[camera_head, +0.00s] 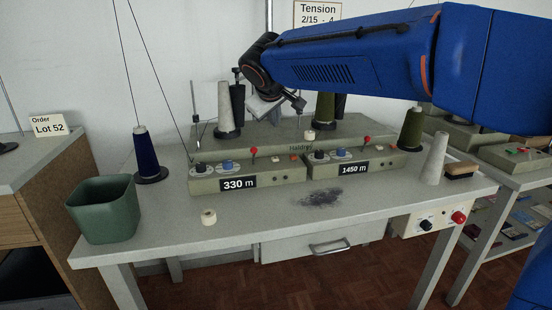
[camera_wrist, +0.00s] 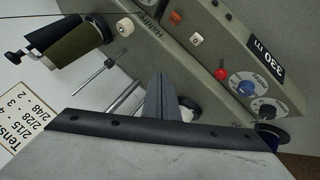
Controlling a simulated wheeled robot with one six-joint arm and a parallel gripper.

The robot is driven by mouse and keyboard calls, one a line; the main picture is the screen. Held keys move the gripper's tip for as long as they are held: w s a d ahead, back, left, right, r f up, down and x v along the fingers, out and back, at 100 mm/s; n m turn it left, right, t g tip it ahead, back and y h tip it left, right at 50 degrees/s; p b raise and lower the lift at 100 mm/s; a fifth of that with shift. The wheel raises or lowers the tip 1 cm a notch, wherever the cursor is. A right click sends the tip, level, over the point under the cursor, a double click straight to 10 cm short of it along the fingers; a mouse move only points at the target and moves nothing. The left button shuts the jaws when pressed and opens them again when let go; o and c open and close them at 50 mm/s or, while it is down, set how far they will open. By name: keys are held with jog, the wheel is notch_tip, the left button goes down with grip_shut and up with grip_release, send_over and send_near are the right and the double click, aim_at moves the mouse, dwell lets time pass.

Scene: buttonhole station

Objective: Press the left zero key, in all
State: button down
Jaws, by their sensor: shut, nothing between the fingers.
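The left counter unit (camera_head: 245,184) is a grey-green box labelled 330 m. On its top are two dials, a red-knobbed lever (camera_head: 254,150), a white key (camera_head: 275,158) and a small red key (camera_head: 294,157). The wrist view shows the white key (camera_wrist: 196,39) beside the red lever (camera_wrist: 221,73); I cannot read any zero mark on it. My gripper (camera_head: 299,103) is above and behind the units, shut and empty. In the wrist view its fingers (camera_wrist: 165,92) point towards the machine, apart from the white key.
Thread cones stand around: a pale one (camera_head: 225,105), a green one (camera_head: 411,128) and a blue one (camera_head: 145,150). A green bin (camera_head: 104,208) stands at the left. The table front is mostly clear.

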jog(key=shift+f, duration=0.1)
jog(key=shift+f, duration=4.35)
jog(key=shift+f, duration=0.9)
jog(key=shift+r, duration=0.95)
jog(key=shift+r, duration=2.5)
